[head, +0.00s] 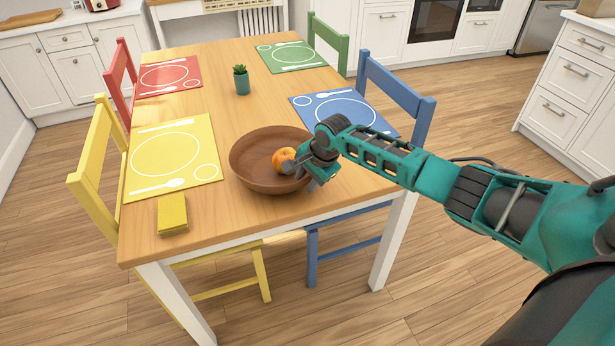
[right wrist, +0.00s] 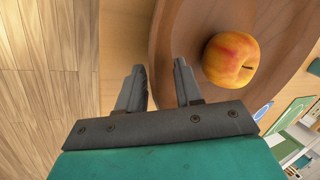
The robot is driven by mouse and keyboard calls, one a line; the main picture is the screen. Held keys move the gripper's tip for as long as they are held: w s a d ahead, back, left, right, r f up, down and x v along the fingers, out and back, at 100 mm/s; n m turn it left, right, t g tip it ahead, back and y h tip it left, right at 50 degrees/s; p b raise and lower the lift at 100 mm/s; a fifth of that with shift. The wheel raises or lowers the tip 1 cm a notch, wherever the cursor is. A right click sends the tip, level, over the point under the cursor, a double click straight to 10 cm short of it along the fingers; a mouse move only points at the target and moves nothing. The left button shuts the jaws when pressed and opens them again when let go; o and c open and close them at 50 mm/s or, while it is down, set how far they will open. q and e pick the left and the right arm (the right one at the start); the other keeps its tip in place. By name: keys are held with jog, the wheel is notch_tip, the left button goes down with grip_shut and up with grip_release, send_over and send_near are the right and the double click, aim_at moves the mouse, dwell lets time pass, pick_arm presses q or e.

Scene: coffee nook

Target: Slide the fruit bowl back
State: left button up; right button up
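The brown wooden fruit bowl (head: 248,172) stands near the front of the dining table, with an orange-red fruit (head: 284,159) inside. My right gripper (head: 310,178) is at the bowl's right rim. In the right wrist view the gripper (right wrist: 163,85) is open, its fingers apart. One finger is outside the bowl (right wrist: 185,30) and the other is over its inside, beside the fruit (right wrist: 231,58). The rim passes between the fingers; I cannot tell whether they touch it. My left gripper is not in view.
The wooden table (head: 215,120) holds yellow (head: 200,147), red (head: 188,66), green (head: 268,53) and blue (head: 312,101) placemats. A small potted plant (head: 242,84) stands behind the bowl. A folded yellow cloth (head: 172,216) lies front left. The table between bowl and plant is clear.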

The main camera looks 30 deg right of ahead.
jog(key=shift+o, duration=0.8)
jog(key=shift+w+r, duration=0.1)
jog(key=shift+r, duration=0.05)
jog(key=shift+r, duration=0.2)
jog(key=p+v, duration=0.2)
jog(key=v, duration=1)
jog(key=shift+s+r, duration=0.2)
jog(key=shift+s, duration=0.05)
jog(key=shift+f, duration=0.1)
